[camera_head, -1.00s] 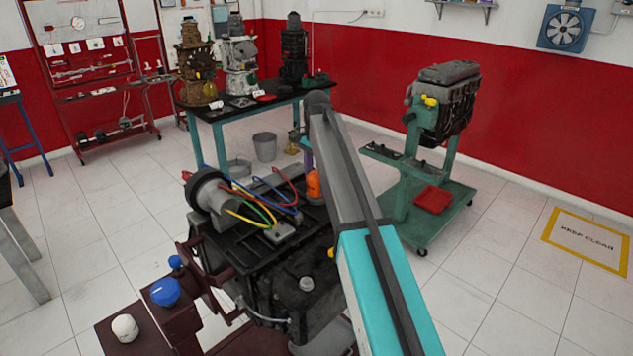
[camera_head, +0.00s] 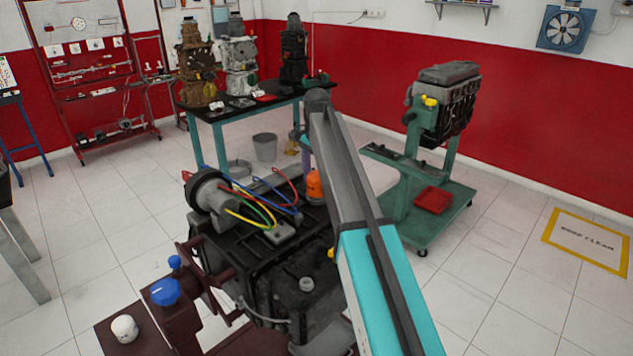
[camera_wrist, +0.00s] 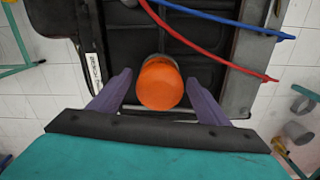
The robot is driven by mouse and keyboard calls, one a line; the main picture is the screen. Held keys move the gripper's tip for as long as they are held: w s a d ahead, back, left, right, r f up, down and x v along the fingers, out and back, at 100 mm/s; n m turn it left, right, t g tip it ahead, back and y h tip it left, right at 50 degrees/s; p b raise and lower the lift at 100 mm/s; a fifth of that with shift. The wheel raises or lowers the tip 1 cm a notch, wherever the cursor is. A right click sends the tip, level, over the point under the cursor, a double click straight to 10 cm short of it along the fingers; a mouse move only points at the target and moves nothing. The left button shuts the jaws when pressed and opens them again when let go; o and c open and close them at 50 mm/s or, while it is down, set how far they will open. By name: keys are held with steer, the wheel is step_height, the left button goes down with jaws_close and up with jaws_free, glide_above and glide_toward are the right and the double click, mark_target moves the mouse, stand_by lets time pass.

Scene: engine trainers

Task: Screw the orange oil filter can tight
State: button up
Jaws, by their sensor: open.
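The orange oil filter can (camera_head: 314,186) stands on the dark engine top (camera_head: 262,215), just left of my arm in the head view. In the wrist view the can (camera_wrist: 160,84) shows its round orange end, between my gripper's two purple fingers. My gripper (camera_wrist: 165,92) is open, with a gap between each finger and the can. In the head view my arm hides most of the gripper, and only a bit of purple finger shows above the can.
Red, blue, yellow and green cables (camera_head: 262,205) arch over the engine top left of the can. A red cable (camera_wrist: 205,45) and a blue cable (camera_wrist: 215,15) pass close to it in the wrist view. A green engine stand (camera_head: 425,210) is to the right.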

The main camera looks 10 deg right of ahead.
mark_target(317, 173)
step_height(317, 173, up, 13)
steer(key=b, duration=0.3)
steer(key=shift+r, duration=0.15)
stand_by(0.3)
